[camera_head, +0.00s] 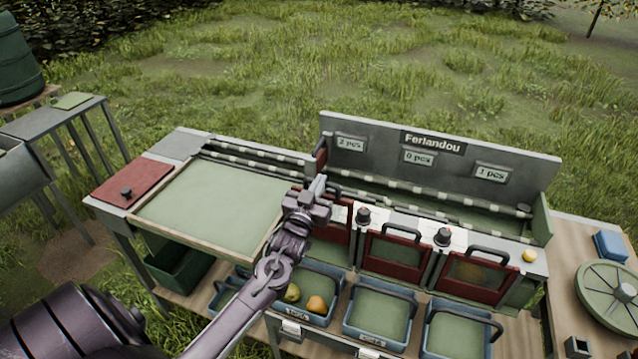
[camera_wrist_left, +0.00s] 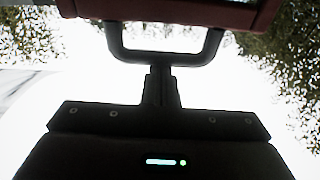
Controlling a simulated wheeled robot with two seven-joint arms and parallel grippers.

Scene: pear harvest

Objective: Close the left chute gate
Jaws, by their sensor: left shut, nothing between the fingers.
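The left chute gate (camera_head: 338,228) is a red framed panel in the front of the sorting bench, partly hidden behind my left gripper and wrist. My left gripper (camera_head: 318,188) is shut and empty, at the upper part of this gate. In the left wrist view, the closed fingers (camera_wrist_left: 160,78) point at a dark U-shaped handle (camera_wrist_left: 165,57) under a red panel edge (camera_wrist_left: 180,12). The fingertips overlap the handle bar; I cannot tell if they touch it. How far the gate is raised is hidden. My right gripper is not in view.
The middle gate (camera_head: 371,252) and right gate (camera_head: 440,276) stand to the right, with dark knobs (camera_head: 443,237) between gates. Below are blue crates; the left crate (camera_head: 329,318) holds pears (camera_head: 315,304). A green sorting tray (camera_head: 210,200) lies left. A wheel (camera_head: 612,295) stands far right.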

